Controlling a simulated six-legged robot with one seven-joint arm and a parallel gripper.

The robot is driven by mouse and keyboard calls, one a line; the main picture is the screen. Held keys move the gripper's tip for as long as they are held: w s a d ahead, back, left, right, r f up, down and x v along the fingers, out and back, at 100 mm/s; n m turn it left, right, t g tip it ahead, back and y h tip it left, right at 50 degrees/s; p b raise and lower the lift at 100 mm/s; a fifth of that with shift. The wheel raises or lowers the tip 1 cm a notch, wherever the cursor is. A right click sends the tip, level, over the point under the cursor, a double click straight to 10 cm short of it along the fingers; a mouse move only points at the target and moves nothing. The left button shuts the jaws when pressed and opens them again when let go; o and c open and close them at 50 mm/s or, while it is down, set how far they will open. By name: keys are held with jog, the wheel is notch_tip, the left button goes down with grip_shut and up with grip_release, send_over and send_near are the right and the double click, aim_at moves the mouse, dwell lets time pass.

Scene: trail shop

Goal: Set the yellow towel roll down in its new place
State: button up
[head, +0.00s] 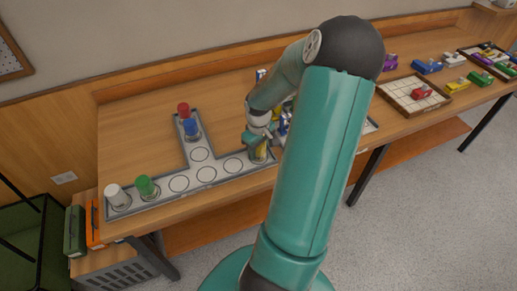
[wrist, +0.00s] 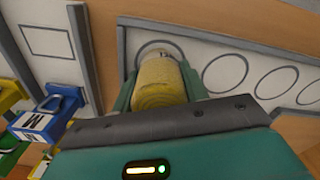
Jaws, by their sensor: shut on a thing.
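The yellow towel roll (head: 260,153) is upright at the right end of the T-shaped tray (head: 219,174), over its last circle. In the wrist view the roll (wrist: 160,84) stands between my two fingers, with a circle outline showing around its far end. My gripper (wrist: 159,72) is shut on the roll; it also shows in the head view (head: 258,143). I cannot tell whether the roll's base touches the tray. White (head: 117,197), green (head: 147,188), blue (head: 191,129) and red (head: 184,111) rolls stand on other circles of the tray.
Several circles between the green and yellow rolls are empty, as is one (head: 200,154) below the blue roll.

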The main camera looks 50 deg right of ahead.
jog(key=o, duration=0.7)
jog(key=shift+f, duration=0.1)
jog(key=shift+o, duration=0.2)
notch_tip(320, 180, up, 12)
jog(key=shift+r, duration=0.2)
jog(key=w+a+r+t+h, duration=0.1)
jog(key=w+a+r, duration=0.1)
jog(key=a+r, duration=0.5)
jog(key=w+a+r+h, duration=0.2)
jog(key=a, duration=0.9)
jog(key=s+a+r+t+y, duration=0.1)
jog(key=s+a+r+t, duration=0.1)
jog(key=a, duration=0.7)
jog(key=s+a+r+n+t+y, duration=0.1)
jog(key=s+a+r, duration=0.3)
jog(key=a, duration=0.5)
jog(key=shift+s+r+n+t+y, duration=0.35)
jog(key=shift+s+t+y, duration=0.15)
jog(key=shift+t, duration=0.3)
jog(key=shift+w, duration=0.1)
